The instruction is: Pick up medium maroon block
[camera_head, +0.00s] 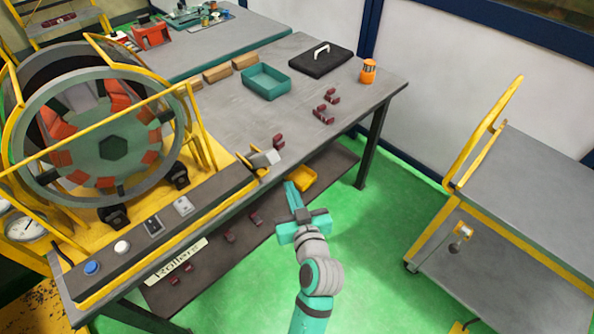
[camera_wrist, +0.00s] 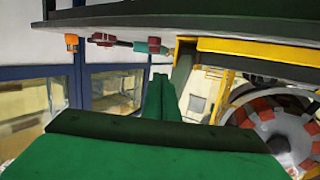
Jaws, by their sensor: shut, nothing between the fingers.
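Several maroon blocks show in the head view. One maroon block (camera_head: 278,141) lies near the table's front edge, and a cluster of maroon blocks (camera_head: 325,110) lies farther right on the grey table (camera_head: 230,115). More maroon blocks (camera_head: 230,237) lie on the lower shelf. I cannot tell which block is the medium one. My gripper (camera_head: 290,187) is shut and empty, in front of the table edge and apart from the blocks. In the wrist view my closed green fingers (camera_wrist: 160,85) point forward below the table edge, with maroon pieces (camera_wrist: 104,40) at the edge above.
A teal tray (camera_head: 265,83), a black case (camera_head: 320,61) and an orange lantern (camera_head: 368,71) stand on the table. A yellow bin (camera_head: 302,180) sits on the lower shelf (camera_head: 335,160). The stator machine (camera_head: 110,150) blocks the left. A grey cart (camera_head: 525,190) stands right; green floor between is clear.

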